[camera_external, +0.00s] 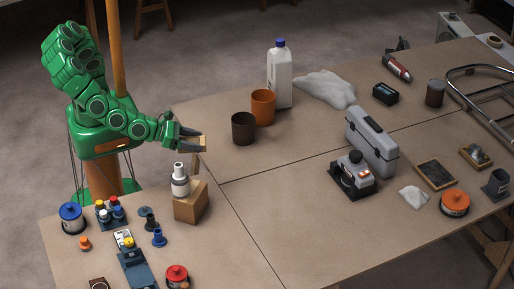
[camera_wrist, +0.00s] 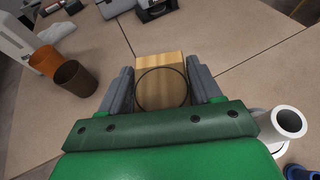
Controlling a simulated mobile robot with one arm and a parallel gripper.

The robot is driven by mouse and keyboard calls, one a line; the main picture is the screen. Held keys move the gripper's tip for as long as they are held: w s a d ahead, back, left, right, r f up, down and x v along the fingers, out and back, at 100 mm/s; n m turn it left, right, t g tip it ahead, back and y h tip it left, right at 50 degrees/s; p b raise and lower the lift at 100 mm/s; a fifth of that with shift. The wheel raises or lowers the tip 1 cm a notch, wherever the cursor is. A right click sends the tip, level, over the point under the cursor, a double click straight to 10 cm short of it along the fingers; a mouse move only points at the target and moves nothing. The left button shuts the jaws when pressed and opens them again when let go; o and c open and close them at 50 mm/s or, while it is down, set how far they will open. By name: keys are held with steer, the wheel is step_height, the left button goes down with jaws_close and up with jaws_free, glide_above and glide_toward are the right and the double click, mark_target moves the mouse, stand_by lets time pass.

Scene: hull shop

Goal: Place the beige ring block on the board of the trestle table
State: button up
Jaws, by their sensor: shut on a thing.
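The beige ring block (camera_external: 199,141) is between the fingers of my gripper (camera_external: 190,141), just over the near left edge of the trestle table's board (camera_external: 270,220). In the wrist view, my gripper (camera_wrist: 160,90) has one grey finger on each side of the block (camera_wrist: 160,64), and a dark circular outline shows on its face. The bare board (camera_wrist: 225,55) is beyond it. How far the block is above the board is hard to tell.
A dark brown cup (camera_external: 243,128), an orange cup (camera_external: 263,107) and a white jug (camera_external: 280,80) stand right of my gripper. A white bottle (camera_external: 180,182) stands on or by a brown box (camera_external: 191,203) in front. A grey toolbox (camera_external: 370,142) is farther right. The middle board is clear.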

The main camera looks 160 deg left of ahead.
steer(key=w+d+r+m+t+h, duration=0.3)
steer(key=w+d, duration=0.3)
steer(key=d, duration=0.5)
steer(key=w+d+r+m+t+h, duration=0.2)
steer(key=w+d+r+m+h, duration=0.3)
steer(key=d, duration=0.6)
steer(key=w+d+r+m+t+h, duration=0.1)
steer(key=w+d+r+m+t, duration=0.15)
steer(key=w+d, duration=0.7)
steer(key=shift+w+d+n+y, duration=0.55)
steer(key=shift+w+d, duration=0.15)
steer(key=shift+w, duration=0.75)
steer(key=w+a+f+n+g+y, duration=0.1)
steer(key=w+a+f+n+y, duration=0.1)
steer(key=w+a, duration=0.4)
steer(key=n+g+y, duration=0.7)
steer(key=n+g, duration=0.5)
glide_above(239, 228)
step_height(239, 228, down, 20)
steer(key=shift+t, duration=0.25)
steer(key=shift+d+f, duration=0.15)
steer(key=shift+f, duration=4.3)
steer(key=shift+f, duration=0.1)
